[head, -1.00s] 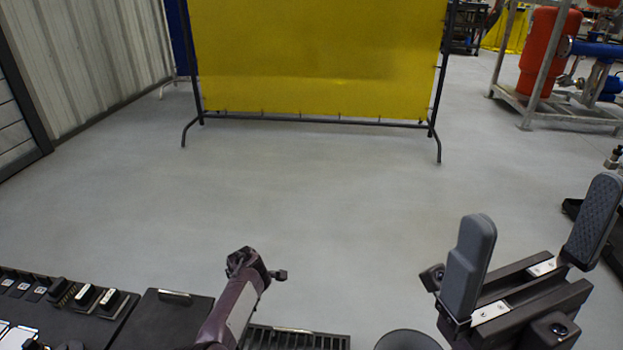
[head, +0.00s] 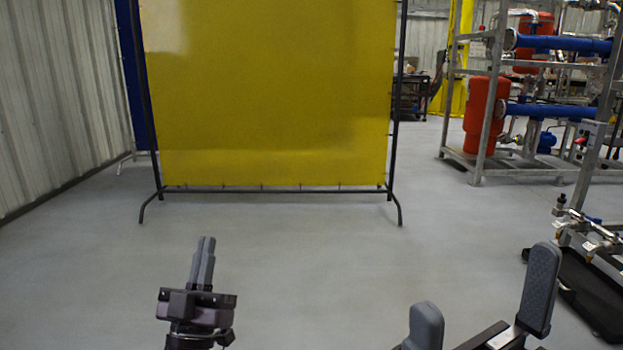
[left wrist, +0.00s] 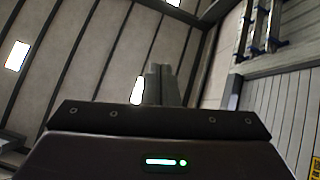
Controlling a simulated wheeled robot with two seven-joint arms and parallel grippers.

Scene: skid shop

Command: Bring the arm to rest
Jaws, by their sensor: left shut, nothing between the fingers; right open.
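My left gripper (head: 203,262) stands at the lower left of the head view, its two grey fingers together and pointing up and away. It is shut with nothing in it. In the left wrist view its fingers (left wrist: 161,84) show together above the dark gripper body, against the wall and ceiling. My right gripper (head: 482,312) is at the lower right of the head view. Its two grey finger pads are wide apart with nothing between them, and its lower part is cut off by the frame edge.
A yellow screen (head: 270,100) on a dark frame stands ahead. A pipe skid with red tanks (head: 486,115) and blue pipes is at the right. A black case (head: 590,295) lies on the floor at the right edge. Grey floor (head: 300,245) between is clear.

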